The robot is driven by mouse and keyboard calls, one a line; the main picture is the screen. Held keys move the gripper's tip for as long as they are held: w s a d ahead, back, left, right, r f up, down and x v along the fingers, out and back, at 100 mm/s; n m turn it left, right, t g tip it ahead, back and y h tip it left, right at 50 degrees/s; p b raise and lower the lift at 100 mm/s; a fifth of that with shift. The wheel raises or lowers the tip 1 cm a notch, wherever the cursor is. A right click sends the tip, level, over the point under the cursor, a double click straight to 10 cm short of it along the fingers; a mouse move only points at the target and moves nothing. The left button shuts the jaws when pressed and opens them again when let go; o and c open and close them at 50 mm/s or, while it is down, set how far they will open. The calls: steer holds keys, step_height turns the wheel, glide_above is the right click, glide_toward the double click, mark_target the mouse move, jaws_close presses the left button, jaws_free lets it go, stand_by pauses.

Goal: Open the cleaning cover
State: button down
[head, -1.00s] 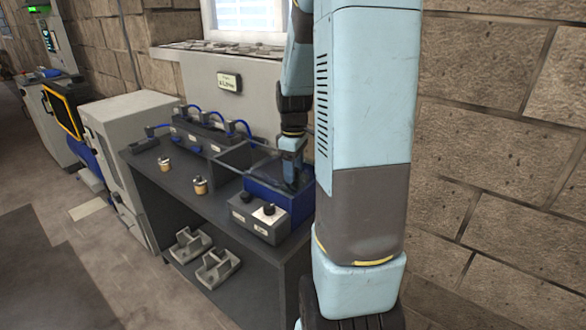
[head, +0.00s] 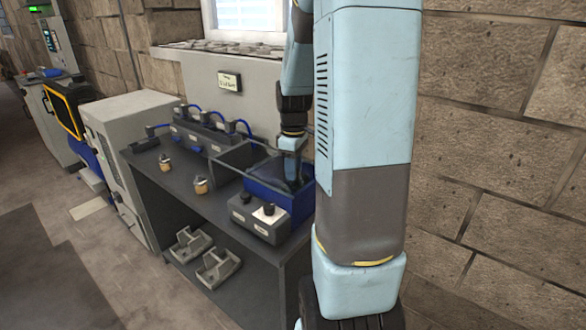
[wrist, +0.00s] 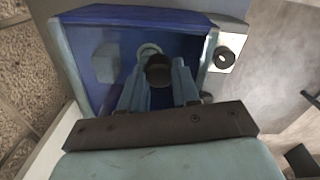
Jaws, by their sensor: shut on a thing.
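The cleaning station is a blue box (head: 296,206) at the right end of the dark bench, with a dark, glassy top (head: 268,172) that I take to be the cleaning cover. My gripper (head: 291,176) points down at this top from above. In the wrist view, my gripper's two light-blue fingers (wrist: 158,92) are closed about a dark round knob (wrist: 158,68). Beyond it I see the blue box interior or top with a pale block (wrist: 106,62) and a pale ring (wrist: 149,50). I cannot tell how far the cover is raised; my arm hides part of the box.
A grey control box (head: 256,220) with dark knobs stands in front of the blue box. Grey holders (head: 217,267) sit on the lower shelf. A stone wall (head: 490,130) rises behind on the right.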

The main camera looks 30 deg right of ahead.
steer(key=w+a, duration=0.3)
steer(key=w, duration=0.5)
steer(key=w+a, duration=0.3)
steer(key=w, duration=0.5)
steer(key=c, duration=0.8)
jaws_free()
steer(key=shift+d, duration=0.1)
step_height(320, 180, up, 14)
steer(key=shift+f, duration=0.15)
steer(key=shift+w, duration=0.1)
